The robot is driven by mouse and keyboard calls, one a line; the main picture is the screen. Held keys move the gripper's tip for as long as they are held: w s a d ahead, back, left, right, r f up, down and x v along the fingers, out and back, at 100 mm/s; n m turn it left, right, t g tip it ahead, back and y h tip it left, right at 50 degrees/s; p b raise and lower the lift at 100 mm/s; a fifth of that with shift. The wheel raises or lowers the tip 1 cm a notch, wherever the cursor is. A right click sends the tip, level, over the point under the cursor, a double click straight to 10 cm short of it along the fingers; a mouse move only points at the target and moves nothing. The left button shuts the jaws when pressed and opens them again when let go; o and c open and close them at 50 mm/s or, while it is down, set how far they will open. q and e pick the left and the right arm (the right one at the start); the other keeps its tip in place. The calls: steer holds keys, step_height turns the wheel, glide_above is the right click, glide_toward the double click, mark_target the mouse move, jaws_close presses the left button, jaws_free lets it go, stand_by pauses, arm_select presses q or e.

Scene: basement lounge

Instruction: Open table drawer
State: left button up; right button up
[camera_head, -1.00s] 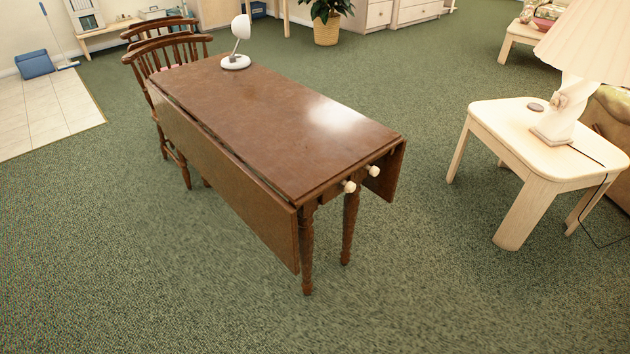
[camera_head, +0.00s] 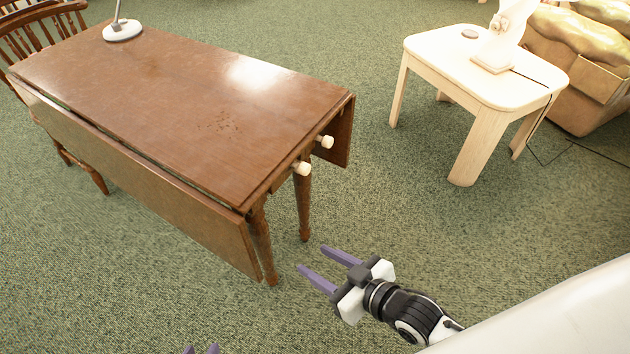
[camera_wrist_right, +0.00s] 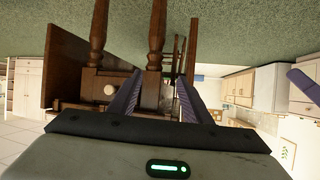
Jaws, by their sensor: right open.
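The brown wooden table (camera_head: 190,110) stands at left in the head view, one leaf hanging along its near side. Its drawer front (camera_head: 285,176) is at the right end under the top, with two white knobs (camera_head: 302,168) (camera_head: 326,141); it looks shut. My right gripper (camera_head: 311,258) is open and empty, in front of and below the knobs, apart from them. In the right wrist view the table appears upside down, with one knob (camera_wrist_right: 108,90) left of the fingers. Only the purple fingertips of my left gripper (camera_head: 201,350) show at the bottom edge.
A pale side table (camera_head: 480,70) with a lamp base stands at the right, beside a sofa (camera_head: 580,70). A chair (camera_head: 45,25) is behind the brown table at left. A small lamp (camera_head: 122,30) stands on the tabletop. Green carpet is clear between the tables.

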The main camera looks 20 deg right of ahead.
steer(key=w+d+f+n+t+y+b, duration=0.2)
steer(key=w+d+n+y+b, duration=0.2)
steer(key=w+b, duration=0.65)
steer(key=w+d+r+n+y+b, duration=0.1)
steer(key=w+d+r+b, duration=0.1)
steer(key=w+d, duration=0.15)
steer(key=w+d+r+n+b, duration=0.1)
steer(key=w+d+r+b, duration=0.1)
steer(key=d, duration=0.3)
arm_select(q)
steer(key=w+d+f+m+h+b, duration=0.1)
steer(key=d+f+h+b, duration=0.1)
steer(key=d+f, duration=0.3)
step_height(320, 180, down, 4)
steer(key=shift+w+d+f+g+b, duration=0.1)
steer(key=shift+w+d+g+b, duration=0.15)
steer(key=shift+g+b, duration=0.2)
arm_select(e)
steer(key=x, duration=1)
steer(key=shift+a+r+t, duration=0.25)
steer(key=shift+a+t, duration=0.05)
steer(key=shift+s, duration=0.15)
jaws_close()
